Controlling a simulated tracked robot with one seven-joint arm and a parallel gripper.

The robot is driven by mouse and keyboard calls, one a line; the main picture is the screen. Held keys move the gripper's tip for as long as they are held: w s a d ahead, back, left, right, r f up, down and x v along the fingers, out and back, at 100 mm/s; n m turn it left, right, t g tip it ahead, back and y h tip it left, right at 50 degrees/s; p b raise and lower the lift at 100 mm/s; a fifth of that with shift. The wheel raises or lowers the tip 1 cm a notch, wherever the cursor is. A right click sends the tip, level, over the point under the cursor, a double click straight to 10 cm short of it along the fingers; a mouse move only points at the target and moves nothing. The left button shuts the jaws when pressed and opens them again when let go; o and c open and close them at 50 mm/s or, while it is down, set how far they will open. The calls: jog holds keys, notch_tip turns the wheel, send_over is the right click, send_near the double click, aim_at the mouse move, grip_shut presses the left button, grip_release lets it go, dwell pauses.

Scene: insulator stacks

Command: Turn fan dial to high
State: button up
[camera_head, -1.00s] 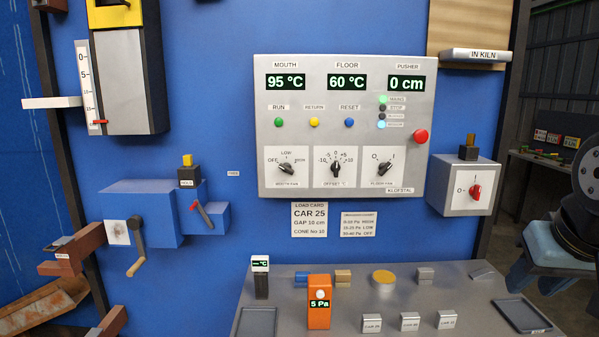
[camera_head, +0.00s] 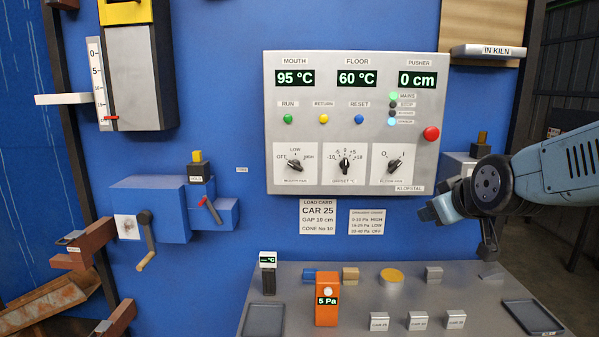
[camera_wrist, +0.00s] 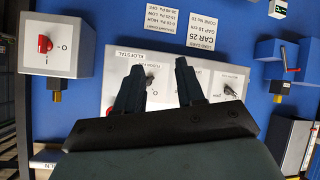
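The mouth fan dial (camera_head: 295,166) is a black knob marked OFF, LOW and HIGH, at the lower left of the grey control panel. Its pointer looks slanted toward the OFF side at upper left. It seems to show also in the upside-down wrist view (camera_wrist: 231,90), right of my fingers. The floor fan dial (camera_head: 394,166), marked 0 and I, is at the panel's lower right. My gripper (camera_head: 440,208) is right of the panel's lower edge, apart from both dials. In the wrist view my fingers (camera_wrist: 158,72) are spread, with nothing seen between them.
The offset dial (camera_head: 345,166) sits between the fan dials. A red emergency button (camera_head: 431,133) is on the panel's right edge. My arm partly hides the switch box (camera_head: 455,165). The desk below holds an orange meter (camera_head: 326,305), several blocks and trays.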

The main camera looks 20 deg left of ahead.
jog(key=w+a+n+t+y, duration=0.3)
jog(key=w+a+n, duration=0.3)
jog(key=a, duration=0.6)
jog(key=n+t+y, duration=0.3)
jog(key=n+y, duration=0.2)
jog(key=n, duration=0.1)
send_near(296, 168)
jog(key=x, duration=0.8)
jog(key=shift+w+a+r, duration=0.1)
jog(key=shift+w, duration=0.15)
jog(key=shift+c, duration=0.3)
grip_shut()
